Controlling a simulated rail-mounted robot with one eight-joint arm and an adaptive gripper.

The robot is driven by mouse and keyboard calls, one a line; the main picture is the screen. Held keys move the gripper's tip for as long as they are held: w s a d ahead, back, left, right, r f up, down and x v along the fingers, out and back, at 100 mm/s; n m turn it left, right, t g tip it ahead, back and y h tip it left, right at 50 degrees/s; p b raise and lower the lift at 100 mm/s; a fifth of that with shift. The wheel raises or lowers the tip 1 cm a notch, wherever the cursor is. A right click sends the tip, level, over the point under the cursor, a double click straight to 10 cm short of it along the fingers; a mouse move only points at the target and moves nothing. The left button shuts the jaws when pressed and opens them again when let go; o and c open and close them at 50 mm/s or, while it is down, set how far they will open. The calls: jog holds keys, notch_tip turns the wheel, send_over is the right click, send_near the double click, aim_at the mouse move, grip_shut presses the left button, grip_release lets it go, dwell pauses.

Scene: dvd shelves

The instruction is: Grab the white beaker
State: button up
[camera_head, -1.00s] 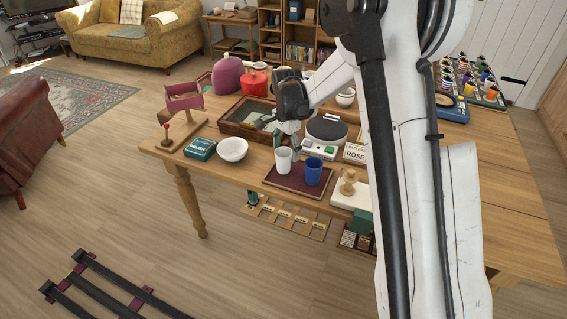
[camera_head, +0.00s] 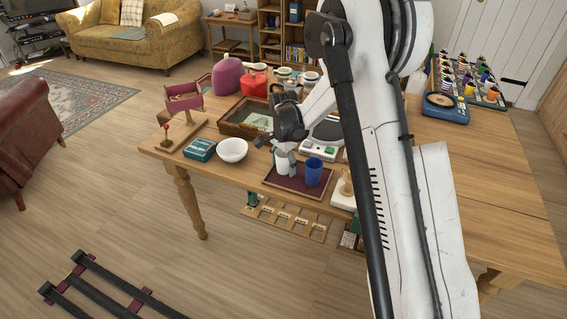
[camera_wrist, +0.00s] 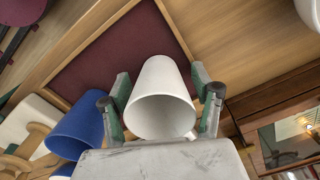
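The white beaker (camera_head: 281,164) stands on the maroon tray (camera_head: 292,181) near the table's front edge, partly hidden by my gripper (camera_head: 288,160) in the head view. In the wrist view the white beaker (camera_wrist: 161,100) lies between the two green-padded fingers of my gripper (camera_wrist: 162,88). One finger is on each side of it, with narrow gaps seeming to show, so the gripper looks open around it. The blue beaker (camera_head: 313,172) stands on the same tray just to the right; it is also at the left in the wrist view (camera_wrist: 76,130).
A white bowl (camera_head: 233,150) and a green box (camera_head: 200,149) are left of the tray. A wooden glass-topped case (camera_head: 240,129) and a scale (camera_head: 318,148) stand behind it. A stamp on a pale block (camera_head: 343,190) is at the right, partly behind my arm.

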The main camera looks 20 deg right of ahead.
jog(key=c, duration=1.1)
